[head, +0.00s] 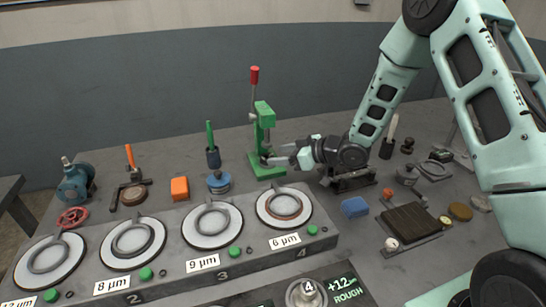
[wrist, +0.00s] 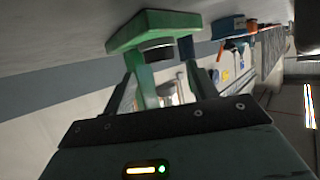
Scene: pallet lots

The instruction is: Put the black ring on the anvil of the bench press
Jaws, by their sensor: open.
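The green bench press (head: 264,116) with its red-tipped lever stands at the back middle of the bench. My gripper (head: 276,158) is at the press, reaching in from the right just above its base. In the wrist view the press appears upside down, with its green base (wrist: 135,35) at the top. A dark round piece (wrist: 158,52) sits on that base; I cannot tell whether it is the bare anvil or the black ring on it. My gripper (wrist: 165,88) is open, its fingers on either side of the press's front. No black ring can be made out clearly elsewhere.
Numbered plates with lapping rings (head: 212,224) line the front. An orange block (head: 180,188), a blue-lidded pot (head: 219,182) and a green-handled brush (head: 212,150) stand left of the press. A blue block (head: 355,207) and a dark slatted tray (head: 411,222) lie right.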

